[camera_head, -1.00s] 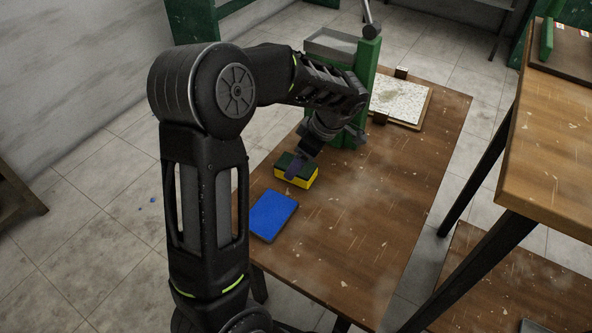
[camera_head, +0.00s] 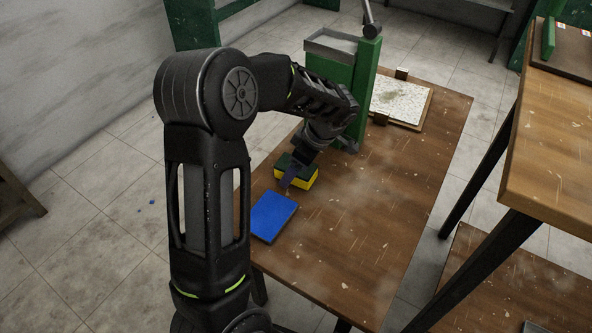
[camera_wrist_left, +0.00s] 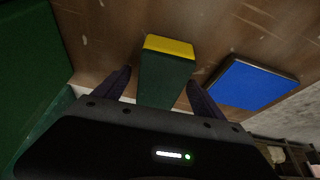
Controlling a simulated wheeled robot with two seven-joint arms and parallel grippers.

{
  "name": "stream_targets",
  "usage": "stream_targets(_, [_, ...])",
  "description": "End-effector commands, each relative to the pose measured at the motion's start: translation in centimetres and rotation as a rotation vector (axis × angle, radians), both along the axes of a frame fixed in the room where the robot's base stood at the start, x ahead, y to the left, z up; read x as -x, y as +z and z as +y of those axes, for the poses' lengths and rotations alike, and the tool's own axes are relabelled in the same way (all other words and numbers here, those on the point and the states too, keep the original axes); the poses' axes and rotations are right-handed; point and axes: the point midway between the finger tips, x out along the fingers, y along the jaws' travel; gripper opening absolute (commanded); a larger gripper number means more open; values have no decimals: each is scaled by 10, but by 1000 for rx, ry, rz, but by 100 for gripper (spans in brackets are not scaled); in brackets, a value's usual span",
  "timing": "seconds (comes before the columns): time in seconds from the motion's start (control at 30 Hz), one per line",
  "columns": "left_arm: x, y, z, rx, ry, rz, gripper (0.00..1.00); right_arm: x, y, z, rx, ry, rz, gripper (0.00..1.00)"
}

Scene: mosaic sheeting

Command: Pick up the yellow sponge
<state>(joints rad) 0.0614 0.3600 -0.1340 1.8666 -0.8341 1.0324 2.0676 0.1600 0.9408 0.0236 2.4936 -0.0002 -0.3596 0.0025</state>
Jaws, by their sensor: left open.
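The yellow sponge (camera_head: 308,184) has a dark green top layer and lies on the low wooden table, beyond the blue pad. In the left wrist view the sponge (camera_wrist_left: 168,62) sits between the two fingers, its yellow end pointing away from the gripper. My left gripper (camera_head: 290,176) is open and low at the sponge, its fingers on either side of it. In the left wrist view the gripper (camera_wrist_left: 158,88) shows gaps between both fingers and the sponge. My right gripper is not in view.
The blue pad (camera_head: 273,216) lies close to the sponge. A green stand with a grey tray (camera_head: 333,44) rises behind my left gripper. A speckled slab (camera_head: 398,100) lies at the table's back. The right part of the low table (camera_head: 370,220) is clear.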

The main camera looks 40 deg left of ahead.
Motion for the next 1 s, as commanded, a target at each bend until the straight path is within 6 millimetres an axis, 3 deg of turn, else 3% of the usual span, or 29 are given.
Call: stream_targets(1.0, [0, -5, 0, 0, 0, 0, 80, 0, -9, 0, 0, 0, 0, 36])
